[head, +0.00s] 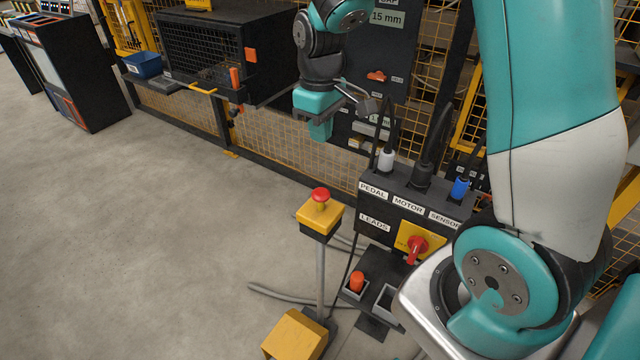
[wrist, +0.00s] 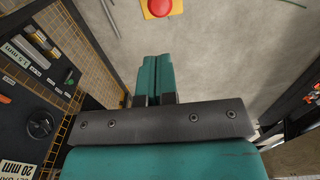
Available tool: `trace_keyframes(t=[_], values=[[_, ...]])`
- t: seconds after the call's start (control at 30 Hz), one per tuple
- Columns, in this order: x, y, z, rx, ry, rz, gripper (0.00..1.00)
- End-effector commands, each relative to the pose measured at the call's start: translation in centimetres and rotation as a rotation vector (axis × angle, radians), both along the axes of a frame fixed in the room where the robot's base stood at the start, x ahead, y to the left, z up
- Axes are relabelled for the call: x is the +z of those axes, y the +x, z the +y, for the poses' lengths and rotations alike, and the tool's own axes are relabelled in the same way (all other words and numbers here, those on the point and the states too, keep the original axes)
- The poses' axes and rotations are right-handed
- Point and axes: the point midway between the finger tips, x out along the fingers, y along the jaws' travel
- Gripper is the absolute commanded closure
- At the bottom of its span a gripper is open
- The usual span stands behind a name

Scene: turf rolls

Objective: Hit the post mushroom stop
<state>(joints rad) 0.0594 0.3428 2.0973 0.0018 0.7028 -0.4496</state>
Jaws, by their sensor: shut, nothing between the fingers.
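The post mushroom stop (head: 320,194) is a red button on a yellow box, upright on a thin grey post. In the wrist view the red button (wrist: 160,7) shows at the top edge, partly cut off, on its yellow box. My gripper (head: 319,135) is above and behind the stop in the head view, apart from it, fingers pointing down. In the wrist view its teal fingers (wrist: 156,58) lie side by side, shut and empty. The button is beyond the fingertips there, with floor showing between.
A black connector box (head: 410,200) with labelled plugs and a red rotary switch on yellow stands right of the post. A yellow pedal cover (head: 295,335) sits at the post's foot. Mesh fencing (head: 290,145) runs behind. The floor on the left is clear.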

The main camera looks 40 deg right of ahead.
Motion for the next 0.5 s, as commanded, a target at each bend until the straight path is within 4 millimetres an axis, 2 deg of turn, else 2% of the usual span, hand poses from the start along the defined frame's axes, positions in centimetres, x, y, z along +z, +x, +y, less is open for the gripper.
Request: trace_keyframes(t=[0.3,0.5], values=[[-0.1,0.0,0.1,0.0,0.001,0.0,1.0],[-2.4,-0.1,0.1,0.0,0.002,0.004,1.0]])
